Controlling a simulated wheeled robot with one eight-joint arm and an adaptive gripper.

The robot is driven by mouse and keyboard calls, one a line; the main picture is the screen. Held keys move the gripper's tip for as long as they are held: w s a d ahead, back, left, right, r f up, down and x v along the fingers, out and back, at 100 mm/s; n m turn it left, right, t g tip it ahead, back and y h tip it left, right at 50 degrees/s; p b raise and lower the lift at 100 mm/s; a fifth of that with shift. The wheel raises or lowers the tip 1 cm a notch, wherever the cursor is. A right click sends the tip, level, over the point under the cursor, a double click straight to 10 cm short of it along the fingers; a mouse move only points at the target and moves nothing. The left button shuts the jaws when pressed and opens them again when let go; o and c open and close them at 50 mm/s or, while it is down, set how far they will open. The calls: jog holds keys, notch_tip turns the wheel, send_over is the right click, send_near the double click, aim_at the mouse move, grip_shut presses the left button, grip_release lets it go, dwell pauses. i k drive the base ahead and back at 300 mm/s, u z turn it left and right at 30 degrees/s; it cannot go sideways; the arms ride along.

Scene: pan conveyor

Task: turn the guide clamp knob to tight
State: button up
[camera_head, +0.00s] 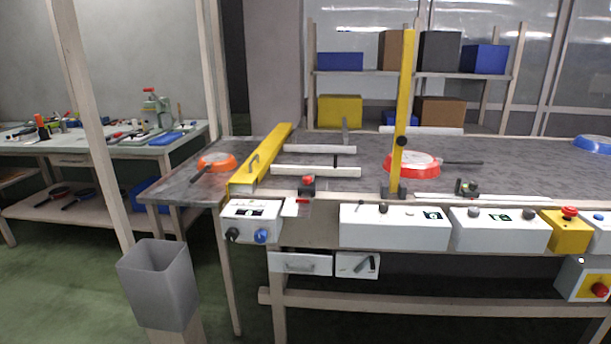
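A small red-topped knob on a dark mount (308,184) sits at the front edge of the grey conveyor table (350,188), just in front of the white guide rails (315,171). A round black knob (401,141) sits on the upright yellow post (404,90). A small dark fitting (466,188) sits further right on the front edge. I cannot tell for certain which of these is the guide clamp knob, nor how any of them is turned. My gripper is not in this view.
An orange pan (216,162) lies left of a slanted yellow bar (265,155); a red pan (412,165) lies behind the post. White control boxes (393,238) line the front, with a yellow stop-button box (566,240) at right. A grey bin (158,285) stands front left.

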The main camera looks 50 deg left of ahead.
aim_at(307, 179)
jog(key=u, duration=0.05)
jog(key=k, duration=0.95)
jog(key=u, duration=1.4)
jog(key=i, duration=1)
jog(key=z, duration=0.05)
